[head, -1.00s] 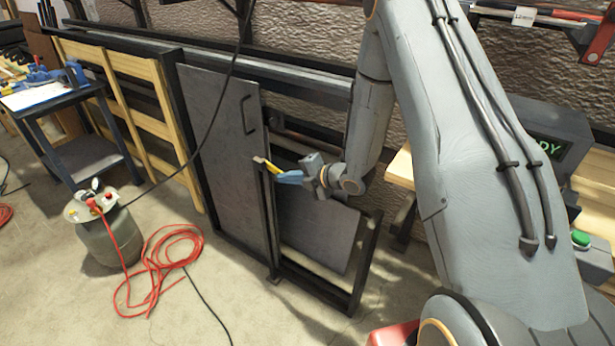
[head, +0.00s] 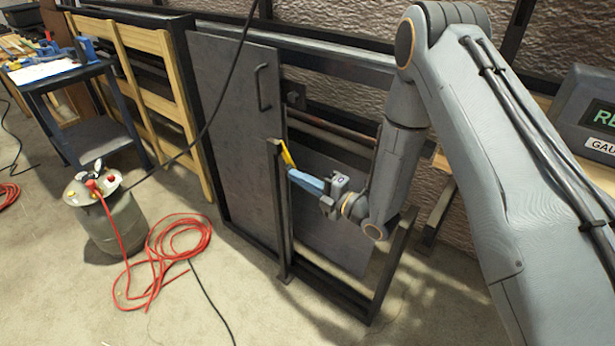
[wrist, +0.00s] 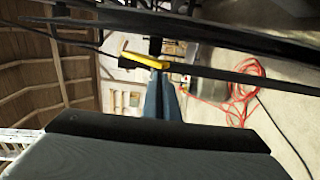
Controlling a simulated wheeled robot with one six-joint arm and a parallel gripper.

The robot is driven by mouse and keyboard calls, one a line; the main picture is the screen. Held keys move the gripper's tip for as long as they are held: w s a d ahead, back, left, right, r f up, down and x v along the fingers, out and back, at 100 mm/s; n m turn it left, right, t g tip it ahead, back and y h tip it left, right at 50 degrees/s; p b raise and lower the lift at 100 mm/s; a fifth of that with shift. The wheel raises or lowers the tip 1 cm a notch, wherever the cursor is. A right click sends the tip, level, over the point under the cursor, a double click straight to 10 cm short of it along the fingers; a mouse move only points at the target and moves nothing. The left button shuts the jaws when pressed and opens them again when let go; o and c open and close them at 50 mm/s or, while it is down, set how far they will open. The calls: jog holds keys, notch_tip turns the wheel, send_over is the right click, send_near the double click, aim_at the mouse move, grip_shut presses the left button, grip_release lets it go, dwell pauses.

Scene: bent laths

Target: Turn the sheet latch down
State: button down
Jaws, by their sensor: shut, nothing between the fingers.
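The yellow latch (head: 286,153) is at the top of a dark upright post (head: 279,215) of the rack. It slants steeply, its lower end to the right. It also shows in the wrist view (wrist: 143,60) as a bent yellow bar. A tall grey sheet (head: 232,100) with a dark handle stands behind the post. My gripper (head: 291,173) has blue fingers, shut and empty, with tips at the latch's lower end. In the wrist view the fingertips (wrist: 161,74) meet the bar's right part; I cannot tell whether they press on it.
A dark rack frame (head: 392,265) with a lower grey panel surrounds my gripper. A dark cable hangs in front of the tall sheet. A gas cylinder (head: 108,215) and a coiled red hose (head: 180,250) lie left on the floor. A cart stands further left.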

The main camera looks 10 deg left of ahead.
jog(key=shift+w+a+f+b, duration=0.45)
jog(key=shift+w+a+f, duration=0.05)
jog(key=shift+a+f, duration=0.35)
jog(key=shift+w+a+f+b, duration=0.4)
jog(key=shift+w+a+f, duration=0.1)
jog(key=shift+a+f, duration=0.3)
jog(key=shift+a, duration=0.1)
dwell(1.0)
